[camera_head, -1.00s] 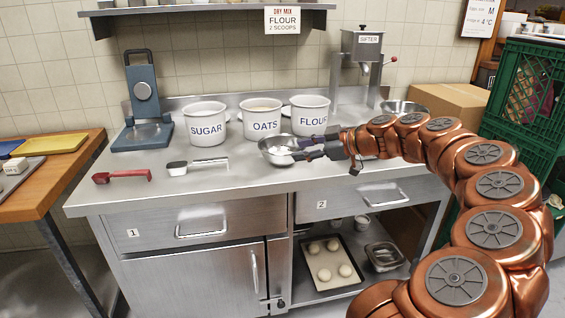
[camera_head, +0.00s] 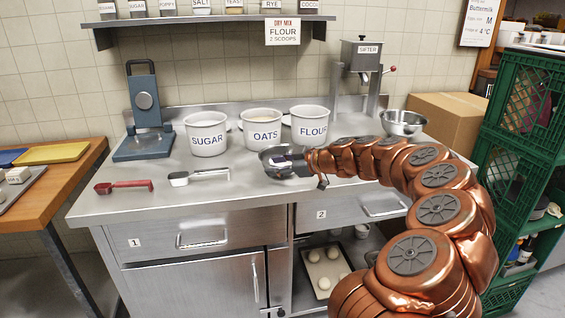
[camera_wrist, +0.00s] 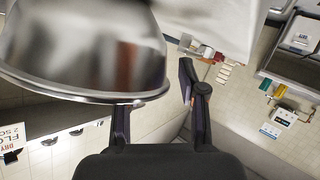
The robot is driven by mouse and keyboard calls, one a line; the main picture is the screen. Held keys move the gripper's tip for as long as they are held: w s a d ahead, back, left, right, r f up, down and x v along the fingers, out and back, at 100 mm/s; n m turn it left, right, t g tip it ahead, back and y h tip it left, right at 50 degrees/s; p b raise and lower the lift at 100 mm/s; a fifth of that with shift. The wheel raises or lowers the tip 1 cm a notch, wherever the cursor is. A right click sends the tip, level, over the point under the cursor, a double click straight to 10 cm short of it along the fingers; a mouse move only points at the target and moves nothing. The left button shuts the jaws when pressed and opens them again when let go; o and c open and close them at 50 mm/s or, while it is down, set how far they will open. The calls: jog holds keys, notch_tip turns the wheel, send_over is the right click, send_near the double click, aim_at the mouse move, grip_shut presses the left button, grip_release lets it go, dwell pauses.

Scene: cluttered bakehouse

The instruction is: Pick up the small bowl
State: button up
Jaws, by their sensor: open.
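A small shiny metal bowl (camera_head: 268,153) stands on the steel counter in front of the OATS and FLOUR canisters. My gripper (camera_head: 288,165) is open at its front right side and covers part of it in the head view. In the wrist view the bowl (camera_wrist: 85,55) fills the upper left, with its rim close to the fingers. The bowl hides the tip of the left finger, while the right finger stands just right of the bowl with a gap. My gripper (camera_wrist: 154,88) holds nothing there. I cannot tell whether a finger touches the bowl.
SUGAR (camera_head: 206,134), OATS (camera_head: 260,130) and FLOUR (camera_head: 310,126) canisters stand close behind the bowl. A second metal bowl (camera_head: 403,123) is at the right, near the sifter (camera_head: 362,55). The front counter is clear.

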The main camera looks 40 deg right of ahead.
jog(key=shift+x, duration=0.8)
grip_shut()
